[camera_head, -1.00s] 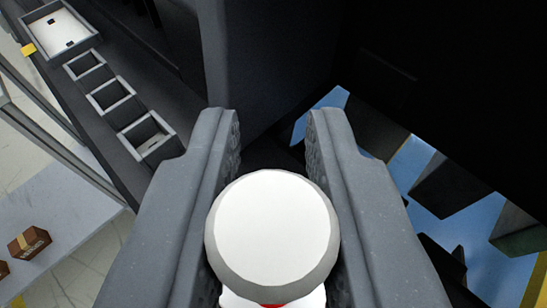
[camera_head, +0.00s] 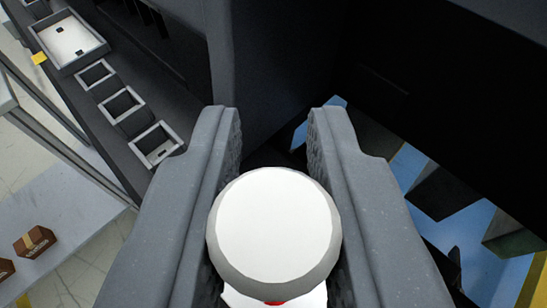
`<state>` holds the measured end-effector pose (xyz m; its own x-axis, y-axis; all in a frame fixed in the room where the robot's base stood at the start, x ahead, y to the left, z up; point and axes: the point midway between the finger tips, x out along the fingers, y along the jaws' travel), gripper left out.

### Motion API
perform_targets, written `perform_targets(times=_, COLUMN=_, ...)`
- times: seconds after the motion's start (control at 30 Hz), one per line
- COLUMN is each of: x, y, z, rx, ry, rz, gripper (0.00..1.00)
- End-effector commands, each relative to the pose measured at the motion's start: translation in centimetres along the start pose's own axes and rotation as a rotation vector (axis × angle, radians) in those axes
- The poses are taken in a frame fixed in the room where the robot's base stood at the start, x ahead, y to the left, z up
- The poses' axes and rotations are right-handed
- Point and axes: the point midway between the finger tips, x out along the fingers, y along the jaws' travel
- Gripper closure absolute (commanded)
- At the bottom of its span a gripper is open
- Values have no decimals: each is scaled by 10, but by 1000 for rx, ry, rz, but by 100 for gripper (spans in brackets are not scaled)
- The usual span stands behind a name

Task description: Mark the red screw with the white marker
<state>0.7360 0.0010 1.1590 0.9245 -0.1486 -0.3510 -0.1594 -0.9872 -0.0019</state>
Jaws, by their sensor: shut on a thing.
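The white marker (camera_head: 274,226) is between the two grey fingers of my gripper (camera_head: 273,125), seen end-on with its round white end towards the camera. A bit of red and white shows below that end. My gripper is shut on the marker. The marker's far end is hidden behind its round end. The red screw is not visible in this view.
A dark shelf at the upper left holds a tray (camera_head: 92,54) and several small open bins (camera_head: 155,146). A brown box (camera_head: 35,242) sits on a pale surface at the lower left. A dark panel (camera_head: 275,65) stands ahead. Blue floor (camera_head: 455,232) shows at the lower right.

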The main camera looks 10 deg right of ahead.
Motion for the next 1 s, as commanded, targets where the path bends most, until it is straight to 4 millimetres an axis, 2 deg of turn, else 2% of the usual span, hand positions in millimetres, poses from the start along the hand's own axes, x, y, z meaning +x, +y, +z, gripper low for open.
perform_targets(times=0.57, x=-10, y=0, z=-28, rx=1, ry=2, rz=0, gripper=100)
perform_targets(times=0.87, x=-10, y=0, z=-28, rx=0, ry=1, rz=0, gripper=100)
perform_targets(times=1.0, x=-14, y=-2, z=-20, rx=3, ry=-3, rz=3, gripper=100)
